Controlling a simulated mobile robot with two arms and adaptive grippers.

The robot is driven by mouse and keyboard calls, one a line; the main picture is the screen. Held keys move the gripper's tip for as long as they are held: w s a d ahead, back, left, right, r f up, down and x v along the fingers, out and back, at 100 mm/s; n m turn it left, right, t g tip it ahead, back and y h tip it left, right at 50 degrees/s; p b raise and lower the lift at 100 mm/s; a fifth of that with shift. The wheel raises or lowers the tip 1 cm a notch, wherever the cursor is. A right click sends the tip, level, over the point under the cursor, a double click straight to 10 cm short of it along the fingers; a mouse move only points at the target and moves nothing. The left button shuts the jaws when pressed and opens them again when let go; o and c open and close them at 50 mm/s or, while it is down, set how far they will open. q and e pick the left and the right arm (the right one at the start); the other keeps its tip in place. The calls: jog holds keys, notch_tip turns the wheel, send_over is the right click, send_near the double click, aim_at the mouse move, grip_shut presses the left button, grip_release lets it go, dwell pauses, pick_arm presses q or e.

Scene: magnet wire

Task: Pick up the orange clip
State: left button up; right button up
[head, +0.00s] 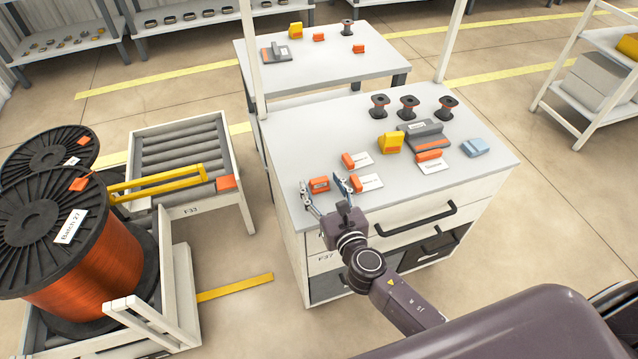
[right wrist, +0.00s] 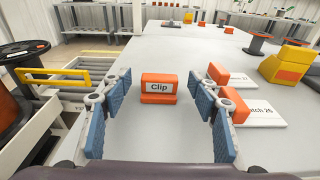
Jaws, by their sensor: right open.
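The orange clip (head: 319,185) stands near the left front corner of the white workbench top (head: 310,130). In the right wrist view the clip (right wrist: 158,88) faces me, with a white label reading "Clip". My right gripper (head: 328,190) is open, its two blue-padded fingers apart, and the right wrist view shows them (right wrist: 158,115) to the left and right of the clip. The clip lies a little ahead of the pads, with clear gaps on both sides. Nothing is between the fingers. My left gripper is not in view.
Two orange blocks (head: 348,160) (head: 356,182) with label cards lie just right of the gripper. A yellow device (head: 391,143), a grey device (head: 424,135), dark spools (head: 407,106) and a blue item (head: 474,147) stand farther right. A large copper wire reel (head: 80,275) stands left.

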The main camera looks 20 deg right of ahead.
jog(key=shift+w+f, duration=0.15)
jog(key=shift+w, duration=0.95)
jog(key=c, duration=1.3)
